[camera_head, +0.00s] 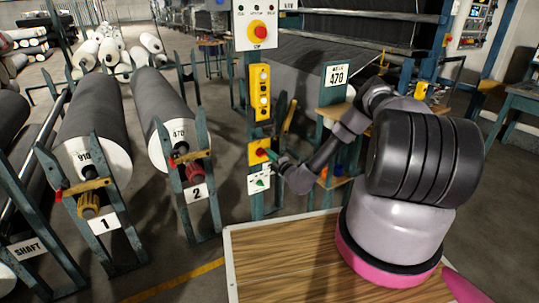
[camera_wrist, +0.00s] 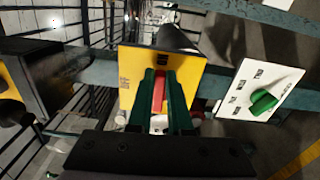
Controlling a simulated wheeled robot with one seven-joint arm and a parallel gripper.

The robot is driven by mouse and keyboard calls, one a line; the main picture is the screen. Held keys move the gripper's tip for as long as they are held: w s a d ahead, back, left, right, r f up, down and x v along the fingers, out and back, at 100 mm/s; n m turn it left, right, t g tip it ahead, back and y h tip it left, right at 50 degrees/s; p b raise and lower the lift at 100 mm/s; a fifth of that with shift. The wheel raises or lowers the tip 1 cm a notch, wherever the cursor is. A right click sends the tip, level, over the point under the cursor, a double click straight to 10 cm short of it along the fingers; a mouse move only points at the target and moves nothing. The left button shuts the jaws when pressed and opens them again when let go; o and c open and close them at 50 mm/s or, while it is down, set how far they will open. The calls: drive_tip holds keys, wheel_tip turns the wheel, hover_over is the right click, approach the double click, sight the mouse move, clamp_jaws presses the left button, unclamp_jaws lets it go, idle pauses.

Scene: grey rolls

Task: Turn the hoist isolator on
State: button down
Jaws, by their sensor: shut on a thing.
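The hoist isolator is a small yellow box (camera_head: 256,152) on the blue-green post. It fills the middle of the wrist view as a yellow plate (camera_wrist: 190,78) with a red handle (camera_wrist: 158,92). My gripper (camera_wrist: 158,82) has its two green fingers shut on the red handle, one on each side. In the head view my gripper (camera_head: 271,155) reaches the box from the right. In the wrist view the handle lies along the fingers.
A white plate with a green knob (camera_wrist: 264,101) sits close beside the yellow box, below it in the head view. A yellow button box (camera_head: 260,92) and a panel with a red button (camera_head: 258,31) are above. Large grey rolls (camera_head: 92,110) stand on racks at left.

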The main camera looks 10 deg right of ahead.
drive_tip(key=shift+s+f+m, duration=0.1)
drive_tip(key=shift+f+m, duration=0.1)
drive_tip(key=shift+m, duration=0.2)
drive_tip(key=c, duration=0.8)
unclamp_jaws()
drive_tip(key=shift+r, duration=0.1)
drive_tip(key=shift+c, duration=0.2)
drive_tip(key=v, duration=1)
drive_tip(key=shift+s+d, duration=0.15)
drive_tip(key=shift+s, duration=0.2)
